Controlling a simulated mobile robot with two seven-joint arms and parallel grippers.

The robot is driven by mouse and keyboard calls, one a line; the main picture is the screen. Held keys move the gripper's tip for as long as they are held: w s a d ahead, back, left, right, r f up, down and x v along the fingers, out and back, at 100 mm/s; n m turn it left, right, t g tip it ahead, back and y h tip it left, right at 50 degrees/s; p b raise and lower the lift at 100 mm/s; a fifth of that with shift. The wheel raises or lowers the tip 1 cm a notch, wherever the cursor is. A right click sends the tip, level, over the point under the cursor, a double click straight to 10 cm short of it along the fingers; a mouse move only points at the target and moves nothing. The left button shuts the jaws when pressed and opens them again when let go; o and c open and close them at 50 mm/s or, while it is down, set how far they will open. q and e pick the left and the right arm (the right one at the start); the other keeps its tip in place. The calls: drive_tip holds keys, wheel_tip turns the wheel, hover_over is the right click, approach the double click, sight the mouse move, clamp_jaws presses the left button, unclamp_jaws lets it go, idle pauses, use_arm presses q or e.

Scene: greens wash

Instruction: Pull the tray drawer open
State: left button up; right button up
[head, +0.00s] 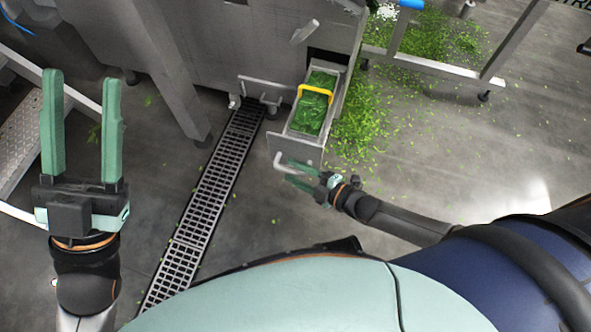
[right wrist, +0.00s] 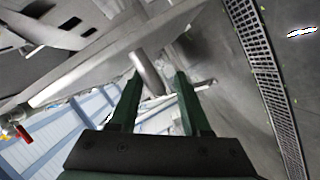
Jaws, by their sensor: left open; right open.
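The tray drawer (head: 298,144) juts out from the grey machine in the head view, with its front panel toward me. Inside it lies a tray of cut greens (head: 309,113) with a yellow handle (head: 315,92). A pale bar handle (head: 284,164) sticks out from the drawer front. My right gripper (head: 289,172) is open at this handle. In the right wrist view a grey bar (right wrist: 149,72) shows between the two green fingertips; I cannot tell whether they touch it. My left gripper (head: 82,80) is open and empty at the left, fingers pointing up, far from the drawer.
A floor drain grate (head: 204,207) runs left of the drawer. Shredded greens (head: 361,128) litter the floor to its right. A metal stand (head: 435,64) is at the upper right, and a stepped platform (head: 20,100) at the left. The floor in front of the drawer is mostly clear.

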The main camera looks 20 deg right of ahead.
drive_tip(key=shift+r, duration=0.15)
drive_tip(key=shift+s+d+r, duration=0.1)
drive_tip(key=shift+s+d, duration=0.15)
drive_tip(key=shift+s, duration=0.05)
use_arm(q)
drive_tip(key=shift+m, duration=0.4)
drive_tip(key=r+p, duration=0.4)
drive_tip(key=shift+s+a, duration=0.1)
drive_tip(key=shift+a, duration=0.1)
use_arm(e)
drive_tip(key=v, duration=1.1)
drive_tip(key=shift+s+d, duration=0.25)
